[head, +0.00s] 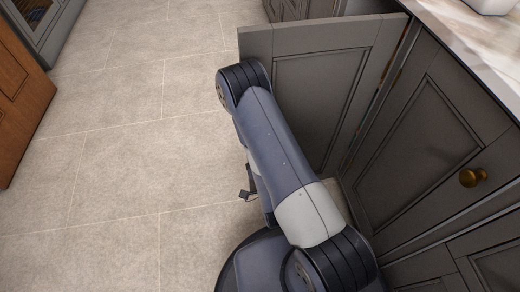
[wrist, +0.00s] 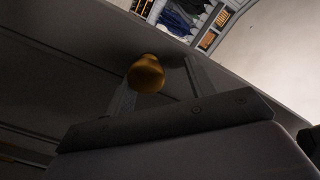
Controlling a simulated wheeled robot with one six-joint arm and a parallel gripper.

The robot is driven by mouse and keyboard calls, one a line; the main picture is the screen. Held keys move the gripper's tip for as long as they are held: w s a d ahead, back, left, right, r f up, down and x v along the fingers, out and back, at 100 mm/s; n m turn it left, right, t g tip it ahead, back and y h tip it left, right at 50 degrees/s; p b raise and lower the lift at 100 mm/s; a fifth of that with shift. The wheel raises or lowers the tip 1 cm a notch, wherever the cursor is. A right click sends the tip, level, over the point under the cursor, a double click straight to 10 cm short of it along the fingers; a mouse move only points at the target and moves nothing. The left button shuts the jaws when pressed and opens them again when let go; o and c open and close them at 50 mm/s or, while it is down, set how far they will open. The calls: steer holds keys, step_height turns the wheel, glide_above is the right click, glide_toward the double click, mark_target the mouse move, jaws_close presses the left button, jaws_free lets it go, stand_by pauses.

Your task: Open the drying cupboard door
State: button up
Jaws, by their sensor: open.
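A grey panelled cupboard door (head: 322,90) stands swung well out from the cabinet run in the head view, hinged on its right edge. My arm crosses in front of its left part. In the wrist view a brass knob (wrist: 146,74) sits on a dark grey door surface (wrist: 60,50). My gripper (wrist: 160,76) is open, with one finger on each side of the knob. I cannot tell whether either finger touches it. In the head view the gripper is mostly hidden behind my arm, and this knob is out of sight.
A closed grey door (head: 425,150) with its own brass knob (head: 473,177) is at the right, under a pale worktop (head: 470,40). Tiled floor (head: 130,130) lies clear on the left. A wooden door or panel (head: 20,95) stands at the far left.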

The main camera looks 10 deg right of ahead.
step_height(320, 180, up, 9)
steer(key=p, duration=0.6)
steer(key=shift+f, duration=0.2)
steer(key=shift+f, duration=0.25)
steer(key=shift+f+b, duration=2.4)
steer(key=shift+f, duration=0.35)
